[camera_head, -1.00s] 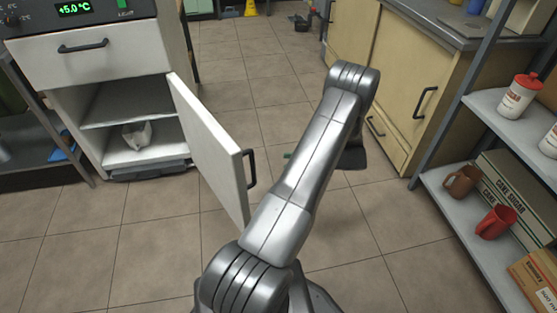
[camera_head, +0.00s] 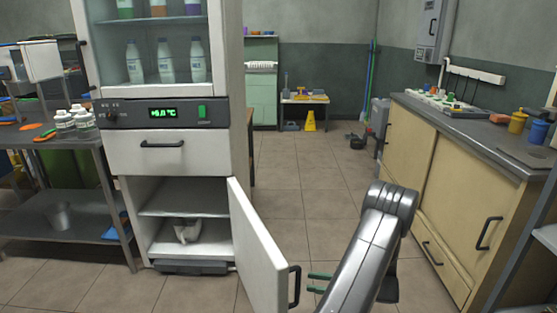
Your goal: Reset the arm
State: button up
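My silver arm rises from the bottom edge, bends at a rounded elbow and hides most of its own end. Two green fingertips of my gripper (camera_head: 318,283) show just left of the arm. They are apart with an empty gap between them, so it looks open. They are close to the black handle (camera_head: 294,286) of the open white lower door (camera_head: 257,250) in the picture. I cannot tell the exact distance, but no contact shows. The white fridge cabinet (camera_head: 172,210) has a crumpled white item (camera_head: 187,231) in its lower compartment.
A steel table (camera_head: 75,145) stands at the left with bottles. Beige cabinets (camera_head: 420,165) with a counter line the right, with a metal shelf at the right edge. The tiled floor (camera_head: 305,190) is clear in the middle. A yellow sign (camera_head: 310,121) stands at the back.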

aim_at(298, 281)
jog(key=a, duration=0.2)
jog(key=w+a, duration=0.1)
jog(key=a, duration=0.2)
jog(key=shift+a+b, duration=0.35)
